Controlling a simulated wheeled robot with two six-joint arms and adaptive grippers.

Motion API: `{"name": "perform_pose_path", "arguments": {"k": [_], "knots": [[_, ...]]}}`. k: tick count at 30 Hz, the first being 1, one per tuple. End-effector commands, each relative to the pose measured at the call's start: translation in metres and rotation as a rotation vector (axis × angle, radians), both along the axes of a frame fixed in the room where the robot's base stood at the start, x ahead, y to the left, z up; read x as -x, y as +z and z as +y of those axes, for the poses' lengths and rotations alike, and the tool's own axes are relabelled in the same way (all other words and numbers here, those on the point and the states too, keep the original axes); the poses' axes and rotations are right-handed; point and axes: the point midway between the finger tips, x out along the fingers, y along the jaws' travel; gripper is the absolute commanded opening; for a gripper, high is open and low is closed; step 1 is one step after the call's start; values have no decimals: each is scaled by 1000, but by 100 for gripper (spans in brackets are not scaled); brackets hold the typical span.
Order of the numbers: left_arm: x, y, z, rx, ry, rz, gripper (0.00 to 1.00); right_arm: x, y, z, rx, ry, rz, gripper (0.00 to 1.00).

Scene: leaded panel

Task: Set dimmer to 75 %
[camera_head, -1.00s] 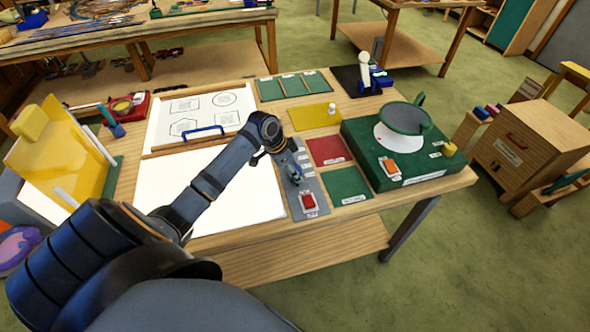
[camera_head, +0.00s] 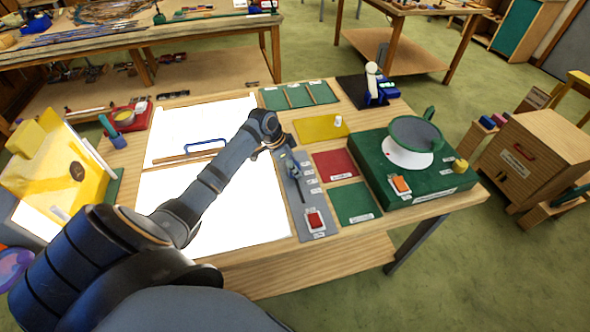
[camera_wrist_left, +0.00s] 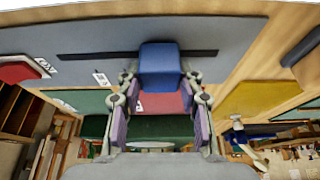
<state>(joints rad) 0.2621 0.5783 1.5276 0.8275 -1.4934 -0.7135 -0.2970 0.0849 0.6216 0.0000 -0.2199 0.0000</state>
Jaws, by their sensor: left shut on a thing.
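The dimmer is a blue slider knob (camera_wrist_left: 160,57) in a dark straight slot (camera_wrist_left: 95,56) on a grey panel (camera_head: 304,205). In the left wrist view the knob sits past the slot's middle, farther from the red button end. My left gripper (camera_wrist_left: 160,98) is shut on the knob, one finger on each side. In the head view my left gripper (camera_head: 281,150) is over the far part of the panel, and it partly hides the knob. The light panel (camera_head: 205,210) beside it glows bright white. My right gripper is not in view.
A red button (camera_head: 315,220) is at the panel's near end. Red (camera_head: 335,164), green (camera_head: 355,203) and yellow (camera_head: 315,130) mats lie to the right, then a green box (camera_head: 400,175) with a round dish. A yellow stand (camera_head: 60,165) is at the left.

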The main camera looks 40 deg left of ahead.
Motion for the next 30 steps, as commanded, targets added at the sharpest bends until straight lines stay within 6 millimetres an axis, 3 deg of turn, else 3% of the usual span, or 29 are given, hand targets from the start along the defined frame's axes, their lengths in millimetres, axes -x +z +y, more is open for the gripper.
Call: {"name": "perform_pose_path", "arguments": {"k": [4,8,9,14,23,26,30], "knots": [[2,-4,-2,6,1,7,0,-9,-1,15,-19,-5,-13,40],[2,-5,-1,5,1,8,0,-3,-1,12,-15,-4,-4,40],[2,-5,-1,5,1,8,40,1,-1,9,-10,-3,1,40],[2,-4,-1,4,0,7,60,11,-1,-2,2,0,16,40],[2,-3,-1,4,0,6,60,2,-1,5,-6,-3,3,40],[5,6,3,1,0,6,60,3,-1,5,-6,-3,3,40],[14,34,12,-3,1,5,60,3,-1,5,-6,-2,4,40]]}}
